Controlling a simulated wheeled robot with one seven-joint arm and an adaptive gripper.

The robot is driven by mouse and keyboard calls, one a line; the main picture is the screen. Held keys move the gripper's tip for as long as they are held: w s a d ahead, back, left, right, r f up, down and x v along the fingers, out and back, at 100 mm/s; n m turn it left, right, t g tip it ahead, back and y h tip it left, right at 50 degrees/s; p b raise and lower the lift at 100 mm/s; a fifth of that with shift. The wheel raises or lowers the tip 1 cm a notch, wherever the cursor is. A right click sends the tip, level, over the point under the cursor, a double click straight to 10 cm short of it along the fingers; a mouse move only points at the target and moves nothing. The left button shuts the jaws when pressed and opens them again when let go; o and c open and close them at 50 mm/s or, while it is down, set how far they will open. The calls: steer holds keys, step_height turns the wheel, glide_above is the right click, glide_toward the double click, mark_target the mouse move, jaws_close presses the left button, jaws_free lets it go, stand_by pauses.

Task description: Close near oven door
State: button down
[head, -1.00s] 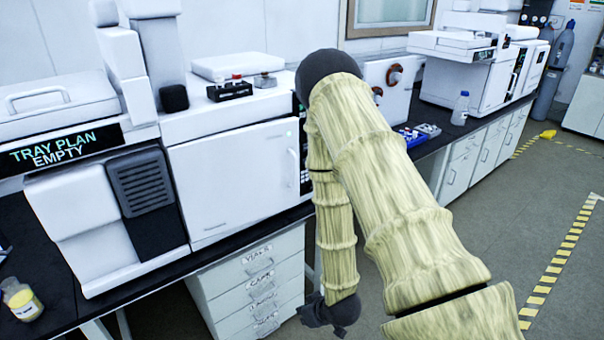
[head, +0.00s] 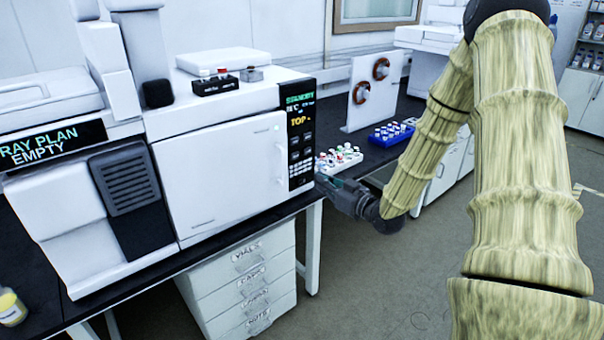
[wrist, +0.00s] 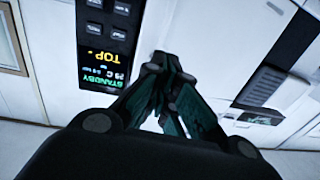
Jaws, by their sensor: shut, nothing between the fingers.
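The near oven's white door (head: 222,180) has a pale vertical handle near its right edge. In the head view it looks about flush with the oven front; I cannot tell whether a small gap is left. The dark control panel (head: 300,140) beside it reads STANDBY and TOP. My gripper (head: 326,184) is at the panel's lower right, in front of the bench and apart from the handle. In the wrist view its fingers (wrist: 170,68) are shut and empty, with the panel (wrist: 106,35) on the left and the white door face (wrist: 215,40) behind and to the right.
A rack of vials (head: 340,158) stands just behind my gripper, and a blue vial rack (head: 391,133) farther right. Labelled drawers (head: 245,280) are under the bench. A white instrument with a grille (head: 124,180) stands left. Floor right of the drawers is free.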

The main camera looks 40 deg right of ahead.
steer(key=w+a+p, duration=0.2)
steer(key=w+p, duration=0.1)
steer(key=w, duration=1)
steer(key=shift+w, duration=0.25)
steer(key=shift+a+f, duration=0.15)
